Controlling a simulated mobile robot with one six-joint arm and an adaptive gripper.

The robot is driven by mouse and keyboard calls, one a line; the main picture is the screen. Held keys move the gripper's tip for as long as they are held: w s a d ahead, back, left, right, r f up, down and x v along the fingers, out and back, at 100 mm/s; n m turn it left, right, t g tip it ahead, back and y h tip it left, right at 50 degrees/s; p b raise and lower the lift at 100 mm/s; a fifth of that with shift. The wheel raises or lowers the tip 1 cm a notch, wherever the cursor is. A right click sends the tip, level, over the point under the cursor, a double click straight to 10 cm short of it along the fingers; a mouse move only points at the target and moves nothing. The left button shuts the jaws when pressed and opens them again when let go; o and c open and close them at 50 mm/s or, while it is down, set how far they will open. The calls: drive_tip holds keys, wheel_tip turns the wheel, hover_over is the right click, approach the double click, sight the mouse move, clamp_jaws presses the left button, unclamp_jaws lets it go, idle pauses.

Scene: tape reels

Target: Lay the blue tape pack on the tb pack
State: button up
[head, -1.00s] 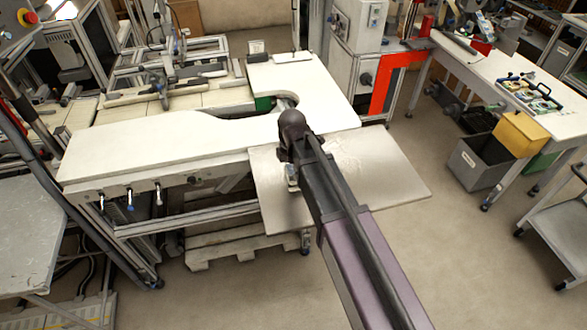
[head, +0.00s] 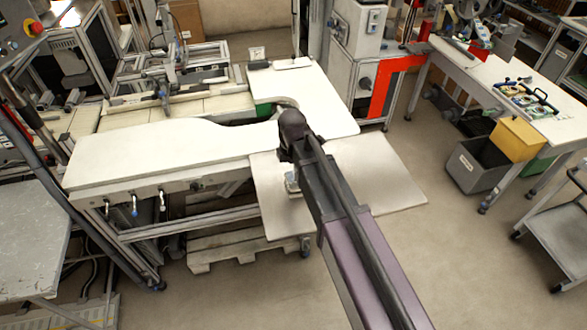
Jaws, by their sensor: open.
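My arm reaches up from the bottom of the head view, and its dark end stands over the white worktable (head: 150,155) and the lower pale board (head: 385,175). My gripper is not seen; the arm hides what is behind and below it. A small pale and metallic thing (head: 292,183) shows just left of the arm over the board; I cannot tell what it is. I cannot make out the blue tape pack or the tb pack. Several small items in blue, green and yellow (head: 525,97) lie on the right-hand bench, too small to name.
The right-hand bench (head: 490,75) stands across open floor (head: 430,240). A grey bin (head: 475,167) and a yellow bin (head: 517,138) are beside it. A grey cart (head: 555,225) is at the right, a grey table (head: 30,240) at the left. Machines stand behind the worktable.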

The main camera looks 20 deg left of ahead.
wheel_tip(320, 180, up, 9)
drive_tip(key=p, duration=0.8)
drive_tip(key=shift+s+d+f, duration=0.1)
idle(0.8)
drive_tip(key=s+d+m, duration=0.2)
drive_tip(key=d+m, duration=1.1)
drive_tip(key=d, duration=0.5)
drive_tip(key=s+d+m, duration=0.3)
drive_tip(key=d+m, duration=1)
drive_tip(key=d, duration=0.6)
drive_tip(key=shift+s, duration=0.35)
wheel_tip(320, 180, down, 10)
drive_tip(key=b, duration=1)
